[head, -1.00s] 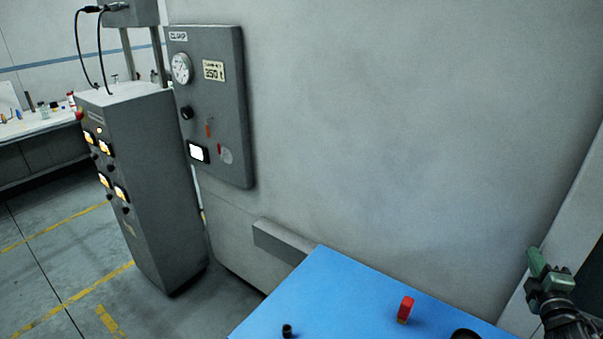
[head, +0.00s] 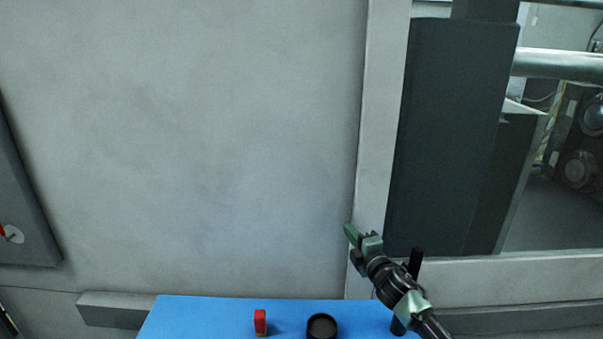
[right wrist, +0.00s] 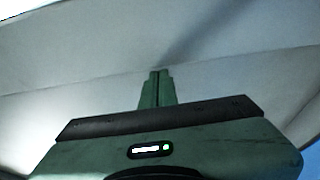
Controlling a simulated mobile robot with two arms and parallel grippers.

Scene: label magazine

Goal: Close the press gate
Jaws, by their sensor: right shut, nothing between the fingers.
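The press front is a large pale grey wall (head: 200,140) with a lighter upright frame edge (head: 382,120). Right of that edge is a framed opening with dark panels (head: 450,130) and a metal bar (head: 560,65) inside. I cannot tell which part is the gate. A black upright bar (head: 415,262) shows behind my right arm; I cannot tell what it belongs to. My right gripper (head: 350,232) is shut and empty in front of the frame edge, above the blue table. Its closed green fingers show in the right wrist view (right wrist: 158,76), pointing at a pale surface. My left gripper is out of view.
A blue table top (head: 200,318) lies low in front of the press. A dark grey control panel (head: 25,215) is at the left edge.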

